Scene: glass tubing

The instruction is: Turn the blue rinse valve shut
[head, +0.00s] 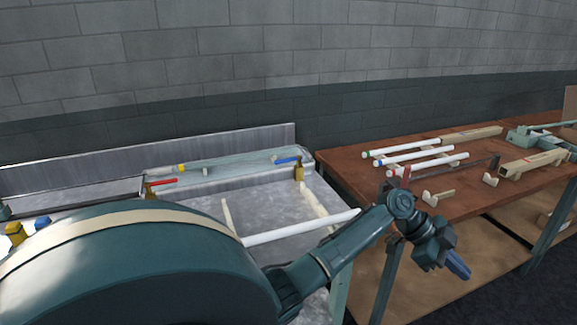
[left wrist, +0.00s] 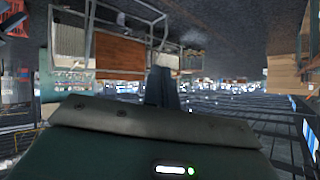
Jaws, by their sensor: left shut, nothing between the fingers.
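The blue rinse valve lever (head: 287,160) sits on a brass valve body (head: 299,173) at the right end of the metal bench's back, by a long clear glass trough (head: 235,155). Its handle points left. A red-handled valve (head: 162,182) stands farther left on the same bench. My left gripper (head: 458,268) is at the lower right of the head view, in front of the wooden table and well away from the blue valve. Its fingers are together and empty; they also show in the left wrist view (left wrist: 162,85). My right gripper is not in view.
A white tube (head: 300,227) rests on supports on the metal bench, near my left arm. The wooden table (head: 350,178) holds several white tubes with coloured ends and wooden blocks. A block wall closes off the back. My own large teal body part hides the bench's near left.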

